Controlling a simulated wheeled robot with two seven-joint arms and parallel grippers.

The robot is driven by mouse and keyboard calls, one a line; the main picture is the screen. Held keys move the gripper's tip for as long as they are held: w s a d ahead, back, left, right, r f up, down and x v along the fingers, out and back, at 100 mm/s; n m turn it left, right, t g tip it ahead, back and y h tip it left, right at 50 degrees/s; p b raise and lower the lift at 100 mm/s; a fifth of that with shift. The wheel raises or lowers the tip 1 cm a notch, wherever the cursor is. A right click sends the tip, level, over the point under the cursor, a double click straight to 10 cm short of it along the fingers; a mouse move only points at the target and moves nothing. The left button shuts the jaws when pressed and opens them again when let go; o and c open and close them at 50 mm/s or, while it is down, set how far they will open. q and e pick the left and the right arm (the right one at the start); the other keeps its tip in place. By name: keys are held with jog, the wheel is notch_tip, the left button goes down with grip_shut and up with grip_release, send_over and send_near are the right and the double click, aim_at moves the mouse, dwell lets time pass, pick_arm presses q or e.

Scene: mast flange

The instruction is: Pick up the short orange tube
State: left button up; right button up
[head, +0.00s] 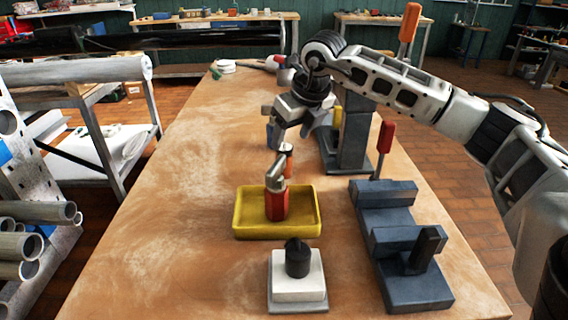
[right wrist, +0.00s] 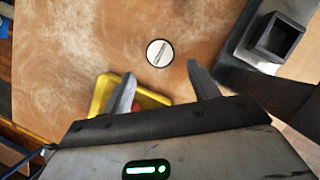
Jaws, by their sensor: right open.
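My right gripper (head: 289,135) reaches down over that area. Its two fingers are apart and empty in the right wrist view (right wrist: 161,74). My left gripper is not in view.
A white block (head: 299,290) with a black knob is in front. A dark vise (head: 387,218) and a square post (head: 354,135) stand at right. The table's left side is clear.

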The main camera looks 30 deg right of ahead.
aim_at(285, 147)
jog(key=shift+w+p+x, duration=0.15)
jog(key=shift+p+x, duration=0.05)
jog(key=shift+x, duration=1.35)
jog(key=shift+w+p+x, duration=0.15)
jog(key=shift+w+x, duration=0.05)
jog(key=shift+x, duration=1.35)
jog(key=shift+d+r, duration=0.1)
jog(key=shift+r, duration=0.1)
jog(key=c, duration=1.1)
